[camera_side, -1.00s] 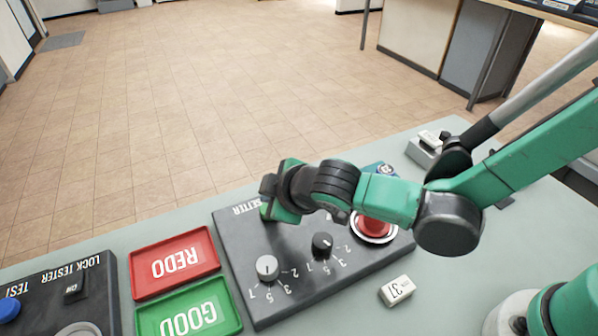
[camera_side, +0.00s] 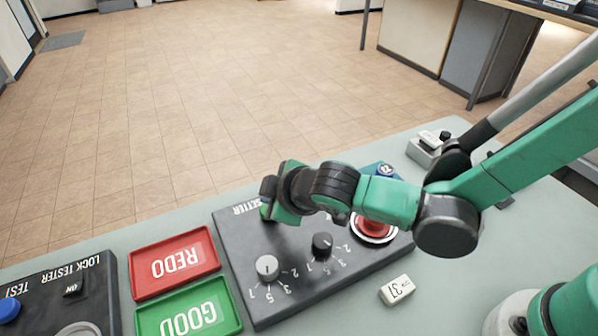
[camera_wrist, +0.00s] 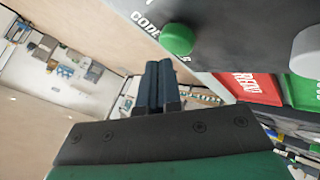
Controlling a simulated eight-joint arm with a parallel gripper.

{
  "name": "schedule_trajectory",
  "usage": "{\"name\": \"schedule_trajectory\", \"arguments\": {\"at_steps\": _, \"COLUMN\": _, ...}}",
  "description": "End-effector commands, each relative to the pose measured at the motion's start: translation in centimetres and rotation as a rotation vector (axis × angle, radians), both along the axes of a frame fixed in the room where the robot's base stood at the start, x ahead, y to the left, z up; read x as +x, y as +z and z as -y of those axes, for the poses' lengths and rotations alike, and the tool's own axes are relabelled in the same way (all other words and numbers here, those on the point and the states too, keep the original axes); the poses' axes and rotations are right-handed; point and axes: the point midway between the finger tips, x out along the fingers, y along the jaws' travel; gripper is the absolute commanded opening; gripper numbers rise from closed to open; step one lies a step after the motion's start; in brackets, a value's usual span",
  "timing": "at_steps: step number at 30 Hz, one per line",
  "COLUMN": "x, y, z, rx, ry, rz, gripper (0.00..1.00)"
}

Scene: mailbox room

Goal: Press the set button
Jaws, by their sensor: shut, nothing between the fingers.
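The dark code setter panel (camera_side: 300,285) lies on the table in the side view, with a grey knob (camera_side: 267,267), a black knob (camera_side: 322,245) and a large red button (camera_side: 373,228) at its right. In the wrist view, a round green button (camera_wrist: 178,39) sits by the panel's "CODE S…" lettering. No label reading "set" is legible on either button. My gripper (camera_wrist: 158,80) is shut and empty. In the side view it hangs over the panel's far left part, left of the red button. The wrist view shows its fingertips apart from the green button.
A small white block marked 31 (camera_side: 397,290) lies in front of the panel.

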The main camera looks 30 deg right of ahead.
Motion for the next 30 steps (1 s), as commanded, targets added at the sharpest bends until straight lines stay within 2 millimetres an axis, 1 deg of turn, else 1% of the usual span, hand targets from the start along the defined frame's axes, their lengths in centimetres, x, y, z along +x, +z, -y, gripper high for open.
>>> {"name": "schedule_trajectory", "arguments": {"at_steps": 5, "x": 0.01, "y": -0.58, "z": 0.0, "rx": 0.0, "ry": 0.0, "rz": 0.0, "gripper": 0.0}}
{"name": "schedule_trajectory", "arguments": {"at_steps": 17, "x": 0.01, "y": -0.65, "z": -0.01, "rx": 0.0, "ry": 0.0, "rz": 0.0, "gripper": 0.0}}
{"name": "schedule_trajectory", "arguments": {"at_steps": 30, "x": 0.01, "y": -1.15, "z": 0.0, "rx": 0.0, "ry": 0.0, "rz": 0.0, "gripper": 0.0}}
